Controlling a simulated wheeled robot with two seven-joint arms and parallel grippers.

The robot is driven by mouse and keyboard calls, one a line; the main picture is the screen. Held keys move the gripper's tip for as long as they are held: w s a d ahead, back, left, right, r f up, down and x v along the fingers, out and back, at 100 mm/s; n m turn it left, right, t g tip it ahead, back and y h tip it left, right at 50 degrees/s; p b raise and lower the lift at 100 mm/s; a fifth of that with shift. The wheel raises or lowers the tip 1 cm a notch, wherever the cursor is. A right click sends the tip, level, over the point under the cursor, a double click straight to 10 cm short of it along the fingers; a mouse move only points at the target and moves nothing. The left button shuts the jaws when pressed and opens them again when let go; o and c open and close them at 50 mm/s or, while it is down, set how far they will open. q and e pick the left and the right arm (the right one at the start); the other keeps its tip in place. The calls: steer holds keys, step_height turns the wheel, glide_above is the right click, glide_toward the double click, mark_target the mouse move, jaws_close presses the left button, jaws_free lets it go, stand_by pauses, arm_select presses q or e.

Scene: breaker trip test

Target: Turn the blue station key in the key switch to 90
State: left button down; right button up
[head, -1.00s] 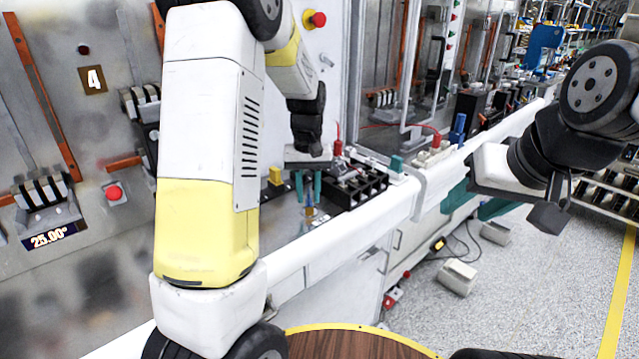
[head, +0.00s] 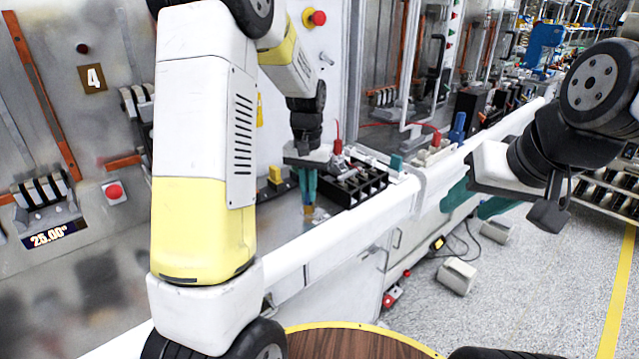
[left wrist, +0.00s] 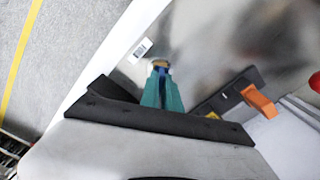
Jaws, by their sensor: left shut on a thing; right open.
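My left gripper (head: 309,196) points down over the bench, its teal fingers shut on the blue station key. In the left wrist view the blue key (left wrist: 161,71) shows as a small blue piece between the fingertips (left wrist: 161,92); the fingers hide most of it. A tan, brass-coloured piece, apparently the key switch (left wrist: 161,62), lies just beyond the tips. It shows below the fingers in the head view (head: 309,210). Its angle cannot be made out. My right gripper (head: 473,203) is open and empty, off to the right beyond the bench edge.
A black rack (head: 362,188) stands close right of my left gripper, with a red plug (head: 337,146) behind it. A yellow block (head: 275,175) is to the left. A white rail (head: 330,240) runs along the bench front.

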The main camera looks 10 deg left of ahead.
arm_select(q)
steer(key=shift+m, duration=2.1)
steer(key=c, duration=1.5)
jaws_free()
steer(key=shift+r, duration=0.1)
